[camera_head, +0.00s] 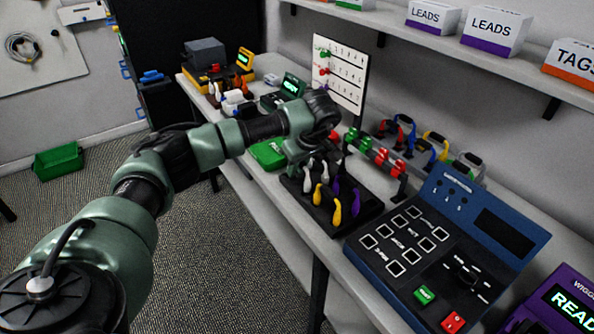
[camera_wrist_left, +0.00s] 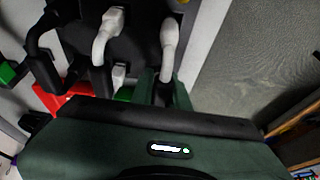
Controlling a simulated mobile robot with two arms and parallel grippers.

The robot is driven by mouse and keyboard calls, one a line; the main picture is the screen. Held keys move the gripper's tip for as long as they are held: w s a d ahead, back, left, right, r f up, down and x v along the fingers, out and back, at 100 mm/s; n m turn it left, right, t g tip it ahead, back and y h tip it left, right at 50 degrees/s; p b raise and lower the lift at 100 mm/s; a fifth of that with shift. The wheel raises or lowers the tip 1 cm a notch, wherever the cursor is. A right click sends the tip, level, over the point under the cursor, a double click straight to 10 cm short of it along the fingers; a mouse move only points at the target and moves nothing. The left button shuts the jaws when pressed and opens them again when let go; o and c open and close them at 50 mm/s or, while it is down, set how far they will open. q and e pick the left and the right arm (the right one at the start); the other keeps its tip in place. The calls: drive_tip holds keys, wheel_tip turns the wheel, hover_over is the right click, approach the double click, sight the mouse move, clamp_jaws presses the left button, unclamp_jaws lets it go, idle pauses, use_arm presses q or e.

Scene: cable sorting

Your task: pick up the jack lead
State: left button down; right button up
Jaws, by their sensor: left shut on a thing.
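My left gripper (camera_head: 298,165) is over the near left corner of a black rack (camera_head: 372,212) on the bench. In the left wrist view its fingers (camera_wrist_left: 163,92) are shut on a grey-white lead (camera_wrist_left: 168,52) with a bent end. A second white lead (camera_wrist_left: 108,38) stands beside it, apart from the fingers. The rack also holds white leads (camera_head: 308,184), yellow leads (camera_head: 337,212) and purple leads (camera_head: 356,203). I cannot tell from a label which one is the jack lead. The held lead's lower part is hidden by the fingers. My right gripper is not in view.
A blue tester (camera_head: 450,240) stands right of the rack, and a purple device (camera_head: 560,305) beyond it. A rail with red and green clips (camera_head: 380,156) and coloured looped cables (camera_head: 435,145) is behind. A green case (camera_head: 268,154) lies left. A white board (camera_head: 340,75) stands behind.

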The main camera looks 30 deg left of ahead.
use_arm(q)
wheel_tip(320, 180, up, 22)
drive_tip(key=p, duration=0.2)
drive_tip(key=shift+r, duration=0.15)
idle(0.6)
